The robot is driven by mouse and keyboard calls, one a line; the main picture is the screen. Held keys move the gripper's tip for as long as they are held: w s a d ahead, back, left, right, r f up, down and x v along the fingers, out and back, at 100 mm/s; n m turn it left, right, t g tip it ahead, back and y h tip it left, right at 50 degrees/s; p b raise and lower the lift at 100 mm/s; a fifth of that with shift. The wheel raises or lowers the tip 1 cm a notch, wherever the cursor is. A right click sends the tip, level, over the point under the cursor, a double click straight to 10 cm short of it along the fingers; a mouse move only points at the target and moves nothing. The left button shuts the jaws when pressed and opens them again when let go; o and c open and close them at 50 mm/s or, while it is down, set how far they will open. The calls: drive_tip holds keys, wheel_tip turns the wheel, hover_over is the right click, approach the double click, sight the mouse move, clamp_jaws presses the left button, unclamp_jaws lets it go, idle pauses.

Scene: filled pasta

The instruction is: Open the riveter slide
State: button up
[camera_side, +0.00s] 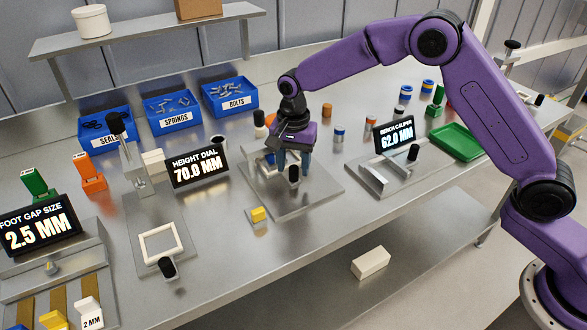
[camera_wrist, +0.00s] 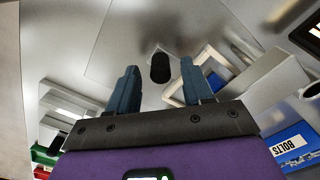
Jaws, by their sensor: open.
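The riveter station is a flat metal plate (camera_side: 318,194) in the middle of the bench. A black upright knob (camera_side: 293,174), which looks like the slide's handle, stands on it. My gripper (camera_side: 294,166) is over the plate, pointing down, with its blue fingers apart. In the wrist view the knob (camera_wrist: 160,67) shows in the gap between the fingertips of my gripper (camera_wrist: 159,70), with space on both sides. I cannot tell how deep it sits between them. A pale frame (camera_wrist: 178,97) lies beside the right finger. My gripper hides much of the riveter.
The height dial display (camera_side: 200,168) stands left of the plate, and the bench caliper (camera_side: 385,180) stands right. A yellow block (camera_side: 258,214) sits at the front left. Blue bins (camera_side: 229,98) and small cylinders stand behind. The bench front is mostly clear.

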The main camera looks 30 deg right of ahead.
drive_tip(key=shift+f, duration=1.05)
clamp_jaws()
drive_tip(key=shift+s, duration=4.9)
unclamp_jaws()
wheel_tip(320, 180, up, 18)
drive_tip(key=shift+f, duration=0.25)
